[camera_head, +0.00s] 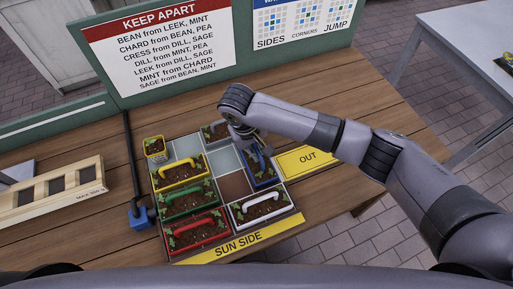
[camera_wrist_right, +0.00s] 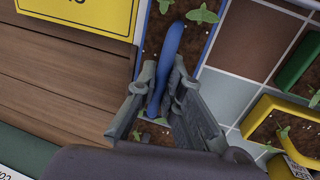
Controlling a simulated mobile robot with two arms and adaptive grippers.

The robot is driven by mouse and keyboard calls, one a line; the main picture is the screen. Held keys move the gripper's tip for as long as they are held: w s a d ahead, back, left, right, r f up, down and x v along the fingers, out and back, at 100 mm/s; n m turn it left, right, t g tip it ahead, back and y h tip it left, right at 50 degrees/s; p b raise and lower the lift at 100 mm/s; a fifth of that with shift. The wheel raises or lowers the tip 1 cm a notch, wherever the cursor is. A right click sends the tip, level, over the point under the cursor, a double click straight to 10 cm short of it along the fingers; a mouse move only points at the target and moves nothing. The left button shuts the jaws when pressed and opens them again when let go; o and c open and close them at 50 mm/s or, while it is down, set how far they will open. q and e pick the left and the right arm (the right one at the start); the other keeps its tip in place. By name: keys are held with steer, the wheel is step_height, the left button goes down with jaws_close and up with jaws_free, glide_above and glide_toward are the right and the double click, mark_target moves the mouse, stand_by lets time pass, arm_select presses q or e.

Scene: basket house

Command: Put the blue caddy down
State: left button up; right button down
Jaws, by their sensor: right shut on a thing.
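The blue caddy (camera_head: 264,179) is a blue-rimmed planter with dark soil, seedlings and an arched handle. It is over the right column of the tiled board, behind the white caddy (camera_head: 262,207). My right gripper (camera_head: 257,149) is shut on its blue handle (camera_wrist_right: 171,52), with a finger on each side in the wrist view. The caddy looks level; I cannot tell whether its base touches the board. The gripper hides part of it. My left gripper is not in view.
Yellow (camera_head: 178,172), green (camera_head: 187,201), red (camera_head: 198,230) and grey (camera_head: 215,133) caddies stand on the board. A small yellow pot (camera_head: 155,149) is at its back left corner. The yellow OUT plate (camera_head: 306,160) is to the right. A wooden tray (camera_head: 50,193) lies left.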

mark_target(249, 160)
steer(key=c, duration=1.7)
jaws_free()
steer(key=shift+f, duration=0.1)
steer(key=r, duration=0.4)
steer(key=a+r, duration=0.1)
steer(key=r, duration=0.3)
steer(key=s+a+r, duration=0.1)
steer(key=r, duration=0.3)
steer(key=shift+a+b, duration=0.1)
steer(key=shift+b, duration=0.3)
